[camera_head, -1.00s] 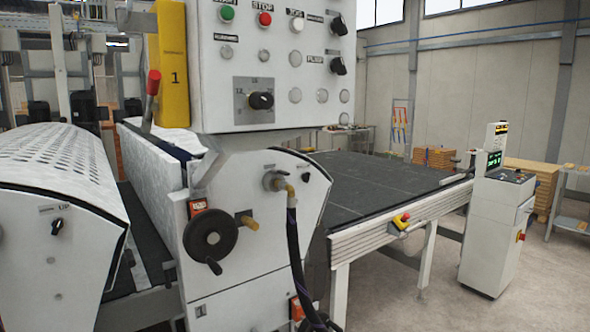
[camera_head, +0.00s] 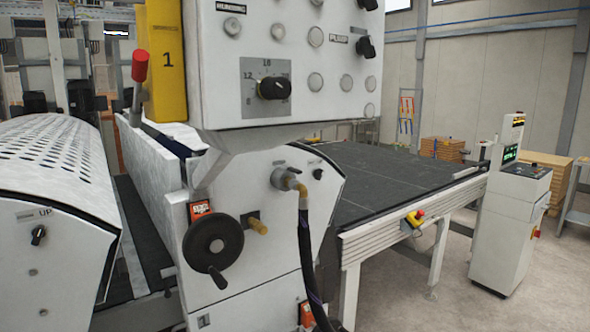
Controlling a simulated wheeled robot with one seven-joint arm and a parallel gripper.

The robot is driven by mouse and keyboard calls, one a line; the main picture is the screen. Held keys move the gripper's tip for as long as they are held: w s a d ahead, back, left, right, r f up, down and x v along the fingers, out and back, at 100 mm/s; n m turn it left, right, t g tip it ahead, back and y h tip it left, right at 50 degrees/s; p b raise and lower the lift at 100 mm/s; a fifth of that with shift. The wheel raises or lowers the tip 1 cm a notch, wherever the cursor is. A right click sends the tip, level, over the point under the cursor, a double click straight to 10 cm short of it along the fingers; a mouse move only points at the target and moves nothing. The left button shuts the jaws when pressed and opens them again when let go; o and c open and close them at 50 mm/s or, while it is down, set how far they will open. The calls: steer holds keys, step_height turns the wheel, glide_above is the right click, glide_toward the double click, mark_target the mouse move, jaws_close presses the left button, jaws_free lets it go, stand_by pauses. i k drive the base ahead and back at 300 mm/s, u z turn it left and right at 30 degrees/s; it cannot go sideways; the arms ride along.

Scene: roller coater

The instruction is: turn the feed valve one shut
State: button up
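A yellow upright box marked 1 (camera_head: 164,62) stands at the left of the control panel. A lever with a red grip (camera_head: 139,66) stands upright along its left side; this may be feed valve one, but no label on it can be read. A metal fitting with a brass elbow (camera_head: 288,180) on the machine's white end plate feeds a dark hose (camera_head: 307,250) running down. I cannot tell for sure which of these the task names. My gripper is not in view.
The control panel (camera_head: 225,95) with knobs and buttons overhangs the end plate. A black handwheel (camera_head: 212,245) juts out below it. A perforated roller cover (camera_head: 45,160) is at left. A dark conveyor (camera_head: 385,180) and white console (camera_head: 505,225) are right. Floor between them is open.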

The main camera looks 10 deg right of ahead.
mark_target(295, 170)
steer(key=u, duration=0.05)
steer(key=k, duration=0.85)
steer(key=z, duration=1.4)
steer(key=i, duration=0.85)
steer(key=u, duration=1.1)
steer(key=i, duration=0.6)
steer(key=u, duration=0.7)
